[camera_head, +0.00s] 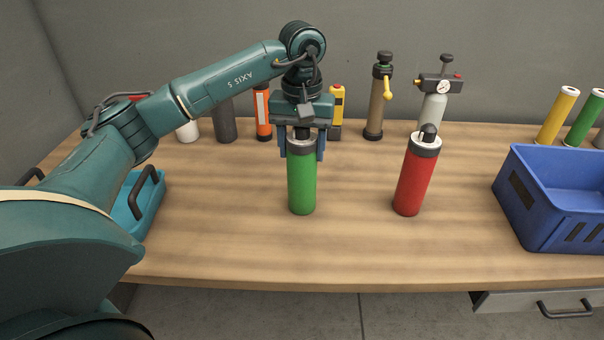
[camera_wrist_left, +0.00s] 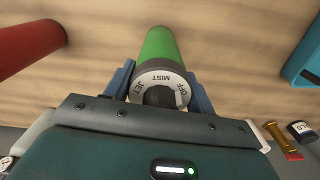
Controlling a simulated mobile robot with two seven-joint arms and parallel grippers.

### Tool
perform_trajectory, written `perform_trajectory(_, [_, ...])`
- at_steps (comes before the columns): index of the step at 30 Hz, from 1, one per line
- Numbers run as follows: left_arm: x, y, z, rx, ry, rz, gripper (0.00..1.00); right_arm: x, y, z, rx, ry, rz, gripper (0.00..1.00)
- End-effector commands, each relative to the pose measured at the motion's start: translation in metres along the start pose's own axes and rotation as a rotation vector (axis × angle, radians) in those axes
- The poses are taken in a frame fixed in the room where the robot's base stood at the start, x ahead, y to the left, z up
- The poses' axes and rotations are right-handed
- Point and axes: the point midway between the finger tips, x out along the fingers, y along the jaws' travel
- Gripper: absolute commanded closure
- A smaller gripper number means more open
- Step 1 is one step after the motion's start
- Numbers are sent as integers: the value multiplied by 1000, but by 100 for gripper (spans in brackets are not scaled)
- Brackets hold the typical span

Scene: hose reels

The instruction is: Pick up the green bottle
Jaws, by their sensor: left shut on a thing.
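The green bottle (camera_head: 302,185) stands upright near the middle of the wooden table in the head view. My left gripper (camera_head: 305,150) comes down from above and is shut on its upper part, one finger on each side. In the left wrist view the green bottle (camera_wrist_left: 160,48) shows between the two blue fingers of the left gripper (camera_wrist_left: 160,85), with a white ring lettered MIST, JET and OFF at its top. I cannot tell whether its base touches the table. My right gripper is not in view.
A red bottle (camera_head: 412,180) stands to the right of the green one. A blue crate (camera_head: 545,205) is at the right, a turquoise container (camera_head: 150,200) at the left. Several tools and canisters, including a yellow-handled pump (camera_head: 376,100), line the back. The front middle is clear.

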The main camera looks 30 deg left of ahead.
Motion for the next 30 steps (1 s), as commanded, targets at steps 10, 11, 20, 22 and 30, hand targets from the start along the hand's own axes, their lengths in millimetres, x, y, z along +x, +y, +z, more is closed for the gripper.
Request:
perform_trajectory(10, [0, 0, 0, 0, 0, 0, 79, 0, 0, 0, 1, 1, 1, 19])
perform_trajectory(11, [0, 0, 0, 0, 0, 0, 81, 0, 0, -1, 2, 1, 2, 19])
perform_trajectory(20, [-1, 0, 0, 0, 1, 1, 91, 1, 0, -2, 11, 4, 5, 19])
perform_trajectory(22, [-3, 0, 0, 0, 2, 2, 91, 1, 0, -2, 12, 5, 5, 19])
perform_trajectory(30, [-47, 1, -1, 0, 6, 4, 91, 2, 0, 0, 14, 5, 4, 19])
